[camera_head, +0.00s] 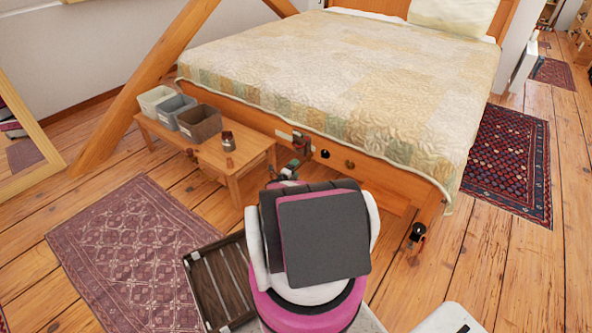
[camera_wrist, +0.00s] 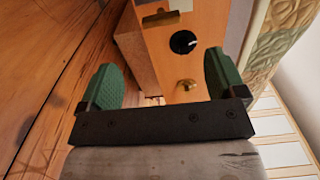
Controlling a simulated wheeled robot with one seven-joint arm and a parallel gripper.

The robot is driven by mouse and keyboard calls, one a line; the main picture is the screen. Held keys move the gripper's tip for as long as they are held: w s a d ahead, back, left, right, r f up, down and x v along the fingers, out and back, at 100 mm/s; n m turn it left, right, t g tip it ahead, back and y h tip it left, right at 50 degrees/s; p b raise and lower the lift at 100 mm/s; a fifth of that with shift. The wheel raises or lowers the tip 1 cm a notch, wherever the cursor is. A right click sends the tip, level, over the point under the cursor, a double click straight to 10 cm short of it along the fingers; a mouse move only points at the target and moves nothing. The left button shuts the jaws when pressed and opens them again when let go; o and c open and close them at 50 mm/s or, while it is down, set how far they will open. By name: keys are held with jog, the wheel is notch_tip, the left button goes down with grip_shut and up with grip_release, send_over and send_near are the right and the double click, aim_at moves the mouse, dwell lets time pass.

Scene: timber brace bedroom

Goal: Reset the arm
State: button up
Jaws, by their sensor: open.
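My gripper (camera_wrist: 163,80) is open in the wrist view, its two green fingertips spread wide with nothing between them. Past the fingertips is the orange wooden face of the bed's foot rail (camera_wrist: 208,35), with a black round fitting (camera_wrist: 183,42) and a brass knob (camera_wrist: 186,84) on it. In the head view my arm rises in the lower middle and hides most of itself. The gripper end shows only small and partly hidden near the foot rail (camera_head: 375,170). I cannot tell the exact gap to the rail.
A low wooden bench (camera_head: 245,160) left of my arm bears several bins and a small jar (camera_head: 228,141). A slatted dark crate (camera_head: 222,285) lies on the floor beside me. A slanted timber brace (camera_head: 145,85) stands behind the bench. Open floor (camera_head: 500,260) lies right.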

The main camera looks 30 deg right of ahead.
jog(key=shift+w, duration=0.1)
jog(key=w+a+r+n+t+y, duration=0.5)
jog(key=w+a+r+n+y, duration=0.2)
jog(key=a+r+n, duration=0.3)
jog(key=a+r+n+y, duration=0.3)
jog(key=a+n+y, duration=0.1)
jog(key=a, duration=0.4)
jog(key=a+r+n+y, duration=0.3)
jog(key=a+n+y, duration=0.1)
jog(key=a, duration=0.4)
jog(key=s+a+r+n+g+y, duration=0.3)
jog(key=s+a+r+n+g, duration=0.4)
jog(key=s+a, duration=0.4)
jog(key=s+a+r+n+g, duration=0.1)
jog(key=s+r+n+g, duration=0.1)
jog(key=s, duration=0.5)
jog(key=s+a+r+n+g+h, duration=0.1)
jog(key=s+a+r+n+g, duration=0.1)
jog(key=s+r+n, duration=0.2)
jog(key=s, duration=0.2)
jog(key=shift+s+n+g, duration=0.3)
jog(key=shift+s+n, duration=0.1)
jog(key=shift+r, duration=0.1)
